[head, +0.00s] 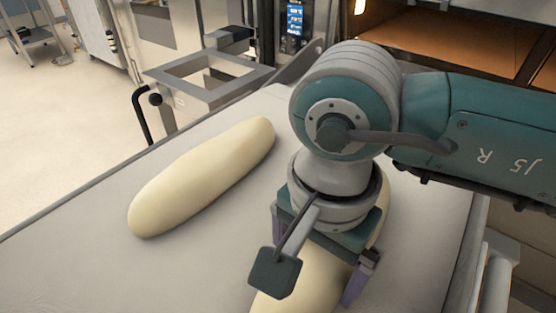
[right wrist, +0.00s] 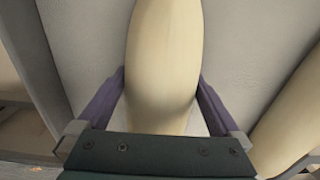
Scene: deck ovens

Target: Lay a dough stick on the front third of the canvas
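A pale dough stick (head: 203,178) lies slantwise on the light grey canvas (head: 60,270), left of my right gripper. A second pale dough stick (head: 297,287) runs under my right gripper (head: 318,262), whose wrist hides its middle in the head view. In the right wrist view this stick (right wrist: 163,75) passes between the two purple fingers of my right gripper (right wrist: 161,78). The fingers are wide apart, one on each side, with tips close against its flanks. I cannot tell whether they press on it. My left gripper is not in view.
The other stick shows at the right of the right wrist view (right wrist: 295,120). Behind the canvas stand a metal frame (head: 208,75), a lit control panel (head: 295,20) and an open oven deck (head: 450,35). The canvas is bare at the front left.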

